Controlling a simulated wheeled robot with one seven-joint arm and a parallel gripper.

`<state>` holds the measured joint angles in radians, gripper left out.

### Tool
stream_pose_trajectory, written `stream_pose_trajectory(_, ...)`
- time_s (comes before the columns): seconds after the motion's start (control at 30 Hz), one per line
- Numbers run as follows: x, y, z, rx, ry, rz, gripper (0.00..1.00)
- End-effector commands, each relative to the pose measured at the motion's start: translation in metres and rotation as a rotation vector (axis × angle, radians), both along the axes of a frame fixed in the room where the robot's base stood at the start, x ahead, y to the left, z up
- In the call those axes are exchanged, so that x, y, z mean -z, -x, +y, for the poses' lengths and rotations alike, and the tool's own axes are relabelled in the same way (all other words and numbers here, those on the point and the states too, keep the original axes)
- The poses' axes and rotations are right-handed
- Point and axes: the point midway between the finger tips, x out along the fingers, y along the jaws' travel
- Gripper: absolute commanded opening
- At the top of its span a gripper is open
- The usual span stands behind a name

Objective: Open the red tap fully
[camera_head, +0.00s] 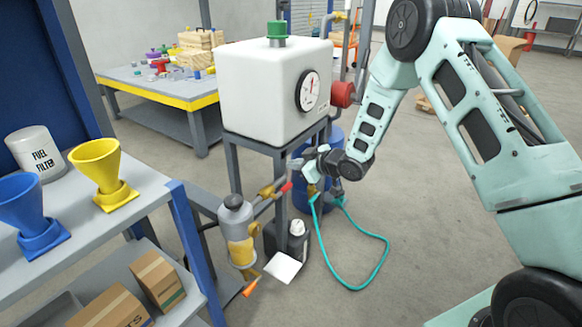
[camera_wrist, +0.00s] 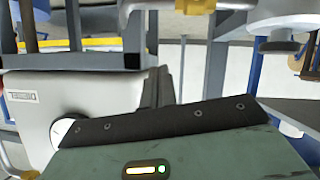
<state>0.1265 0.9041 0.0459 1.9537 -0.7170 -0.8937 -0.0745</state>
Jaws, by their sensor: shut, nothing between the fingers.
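A red lever handle (camera_head: 286,187) sits on a brass valve and pipe (camera_head: 266,192) below the white tank, in the head view. I take it as the red tap; a larger red round part (camera_head: 343,93) also sticks out of the tank's right side. My gripper (camera_head: 303,164) is shut and empty. It points left under the tank, slightly above and right of the red lever in the picture, and looks apart from it. The wrist view shows mostly my own dark and green housing; I cannot make out the red lever there.
The white tank (camera_head: 262,90) with a gauge (camera_head: 307,90) stands on a grey frame above my gripper. A grey canister (camera_head: 236,222) and a teal hose (camera_head: 381,262) are below. A shelf with funnels (camera_head: 98,165) is at left.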

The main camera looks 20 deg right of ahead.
Motion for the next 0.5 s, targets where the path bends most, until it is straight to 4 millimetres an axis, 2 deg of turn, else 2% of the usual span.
stream_pose_trajectory(0.2,-0.020,0.032,-0.023,0.000,-0.001,0.000,0.00)
stream_pose_trajectory(0.5,-0.028,0.049,-0.034,-0.003,-0.001,-0.001,0.00)
